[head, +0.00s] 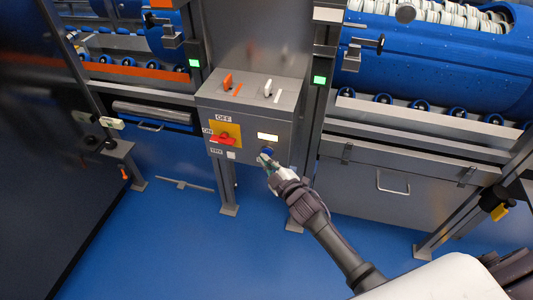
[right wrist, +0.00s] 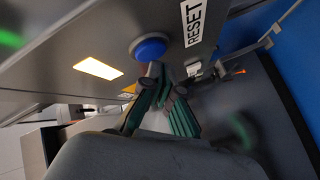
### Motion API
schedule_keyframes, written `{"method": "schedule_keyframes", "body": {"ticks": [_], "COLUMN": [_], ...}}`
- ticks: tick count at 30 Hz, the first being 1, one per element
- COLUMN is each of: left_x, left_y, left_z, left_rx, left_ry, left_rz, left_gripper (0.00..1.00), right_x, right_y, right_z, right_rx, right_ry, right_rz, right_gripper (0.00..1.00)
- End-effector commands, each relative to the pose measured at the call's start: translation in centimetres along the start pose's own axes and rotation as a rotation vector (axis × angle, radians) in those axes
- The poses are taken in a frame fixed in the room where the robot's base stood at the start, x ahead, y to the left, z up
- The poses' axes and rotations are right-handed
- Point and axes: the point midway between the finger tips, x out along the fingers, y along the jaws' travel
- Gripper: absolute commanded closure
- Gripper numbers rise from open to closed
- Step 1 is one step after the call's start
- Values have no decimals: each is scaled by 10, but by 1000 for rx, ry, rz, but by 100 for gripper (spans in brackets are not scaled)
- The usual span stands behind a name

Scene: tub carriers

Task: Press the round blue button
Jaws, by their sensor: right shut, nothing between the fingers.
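The round blue button (head: 268,151) is on the front of the grey control box (head: 283,130), below a lit pale panel. In the right wrist view the button (right wrist: 150,47) is a blue dome in a grey ring, near the label RESET. My right gripper (head: 264,160) is shut and empty, just in front of the button in the head view. In the right wrist view the fingertips (right wrist: 163,78) are right at the button's lower edge; I cannot tell whether they touch it. My left gripper is not in view.
The control box also carries a red rotary switch (head: 223,139) on a yellow plate, and an orange lever (head: 228,80) and a white lever (head: 268,88) on top. Blue drum machines (head: 440,65) stand behind on both sides. The blue floor (head: 180,240) is clear in front.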

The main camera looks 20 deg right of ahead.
Motion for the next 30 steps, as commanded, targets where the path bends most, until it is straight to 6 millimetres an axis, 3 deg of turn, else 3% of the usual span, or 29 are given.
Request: {"method": "schedule_keyframes", "body": {"ticks": [30], "left_x": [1], "left_y": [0], "left_z": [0], "left_rx": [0], "left_ry": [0], "left_rz": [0], "left_gripper": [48], "right_x": [6], "right_y": [5], "right_z": [4], "right_rx": [0], "right_ry": [0], "right_rz": [0], "right_gripper": [100]}}
